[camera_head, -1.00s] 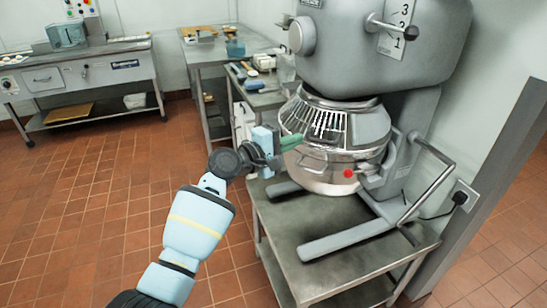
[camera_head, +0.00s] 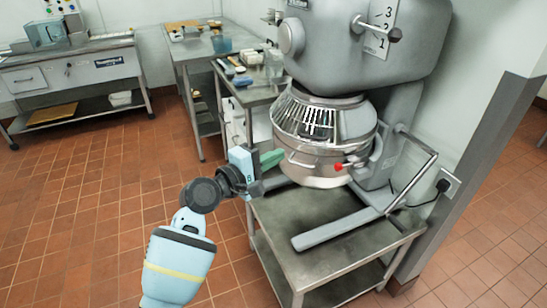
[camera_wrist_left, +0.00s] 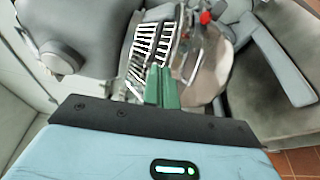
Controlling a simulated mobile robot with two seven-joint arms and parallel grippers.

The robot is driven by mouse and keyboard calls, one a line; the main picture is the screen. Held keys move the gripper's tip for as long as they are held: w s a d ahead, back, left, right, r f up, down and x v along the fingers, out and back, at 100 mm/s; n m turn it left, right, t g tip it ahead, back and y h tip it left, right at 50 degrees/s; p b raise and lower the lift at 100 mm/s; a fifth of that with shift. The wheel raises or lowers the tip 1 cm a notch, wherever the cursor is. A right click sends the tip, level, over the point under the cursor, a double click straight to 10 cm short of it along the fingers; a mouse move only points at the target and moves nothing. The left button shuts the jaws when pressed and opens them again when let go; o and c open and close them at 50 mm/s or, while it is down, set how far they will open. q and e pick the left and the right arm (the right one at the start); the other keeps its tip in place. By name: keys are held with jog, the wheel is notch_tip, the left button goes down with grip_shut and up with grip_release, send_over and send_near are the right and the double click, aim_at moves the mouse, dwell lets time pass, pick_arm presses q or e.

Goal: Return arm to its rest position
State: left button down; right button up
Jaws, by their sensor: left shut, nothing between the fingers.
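My left gripper (camera_head: 272,159) has green fingers and a pale blue body. It is shut and empty, in front of and to the left of the mixer bowl in the head view. In the left wrist view its fingers (camera_wrist_left: 161,88) lie together, with the bowl's wire guard behind them. The large grey mixer (camera_head: 365,45) has a steel bowl (camera_head: 312,165) with a wire guard (camera_head: 300,118) and a red knob (camera_head: 338,167). I cannot tell from the head view how far the fingertips are from the bowl. My right gripper is not in view.
The mixer stands on a low metal table (camera_head: 340,262), whose edge lies close to my left arm. A side table (camera_head: 250,92) with small items is behind. A steel counter (camera_head: 75,72) stands at the far left. The tiled floor (camera_head: 90,200) at left is open.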

pick_arm(q)
jog(key=shift+s, duration=0.15)
jog(key=s+a+f+m+y, duration=0.15)
jog(key=s+a+f, duration=0.3)
jog(key=f, duration=0.45)
jog(key=s+a+f+m+y, duration=0.1)
jog(key=s+a+f+y, duration=0.25)
jog(key=s+f, duration=0.35)
jog(key=s+a+f+m+y, duration=0.15)
jog(key=s+a+f, duration=0.25)
jog(key=f, duration=0.6)
jog(key=s+a+f+m+g+y, duration=0.1)
jog(key=s+a+f+m, duration=0.1)
jog(key=s, duration=0.6)
jog(key=s+a+f+m+y, duration=0.2)
jog(key=s+a+f+m, duration=0.1)
jog(key=s, duration=0.6)
jog(key=s+a+f+m+g+y, duration=0.1)
jog(key=s+a+f, duration=0.3)
jog(key=s, duration=0.4)
jog(key=shift+s+a+f+m+g+y+p, duration=0.15)
jog(key=shift+s+a+m+g+y+p, duration=0.2)
jog(key=shift+a+m, duration=0.4)
jog(key=shift+w, duration=0.2)
